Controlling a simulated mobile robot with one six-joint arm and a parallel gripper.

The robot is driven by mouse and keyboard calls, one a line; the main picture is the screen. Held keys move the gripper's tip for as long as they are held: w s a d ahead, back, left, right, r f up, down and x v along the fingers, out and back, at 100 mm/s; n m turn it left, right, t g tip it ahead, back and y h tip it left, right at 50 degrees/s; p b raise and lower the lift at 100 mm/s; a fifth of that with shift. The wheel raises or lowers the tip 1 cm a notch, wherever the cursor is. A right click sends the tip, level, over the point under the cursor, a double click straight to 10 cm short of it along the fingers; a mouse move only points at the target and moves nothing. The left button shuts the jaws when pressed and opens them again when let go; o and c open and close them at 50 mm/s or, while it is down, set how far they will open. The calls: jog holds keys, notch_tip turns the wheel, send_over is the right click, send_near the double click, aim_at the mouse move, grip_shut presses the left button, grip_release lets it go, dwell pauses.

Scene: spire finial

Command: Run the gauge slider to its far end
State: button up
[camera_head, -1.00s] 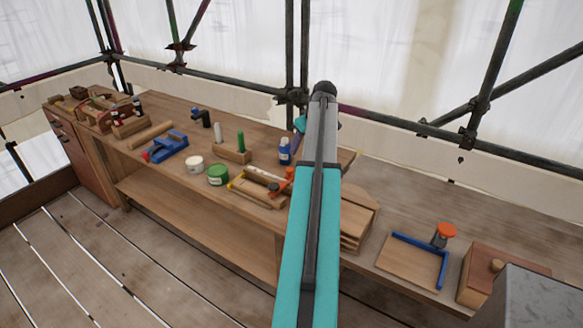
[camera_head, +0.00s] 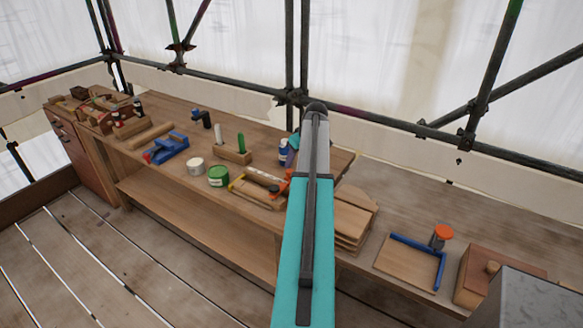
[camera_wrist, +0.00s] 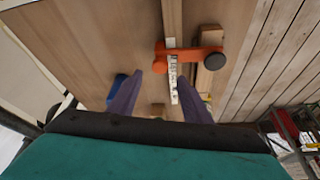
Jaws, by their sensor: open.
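The gauge slider (camera_wrist: 190,51) is an orange piece with a dark round knob at its right end in the wrist view. It sits across a white marked scale (camera_wrist: 173,82) fixed along a pale wooden strip. In the head view the slider (camera_head: 279,188) shows just left of my arm, partly hidden by it. My gripper (camera_wrist: 160,78) is open and empty, its two purple fingers apart. In the wrist view the fingertips show below the slider, one on each side of the scale, with no contact visible. In the head view my arm hides most of the gripper.
A green tin (camera_head: 218,176) and white tin (camera_head: 195,166) stand left of the gauge on the bench. A block with a green peg (camera_head: 240,142) and a blue bottle (camera_head: 284,152) stand behind. Stacked boards (camera_head: 355,217) lie right of my arm.

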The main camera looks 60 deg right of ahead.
aim_at(290, 171)
jog(key=shift+p+x, duration=1.1)
jog(key=shift+x, duration=2.3)
grip_shut()
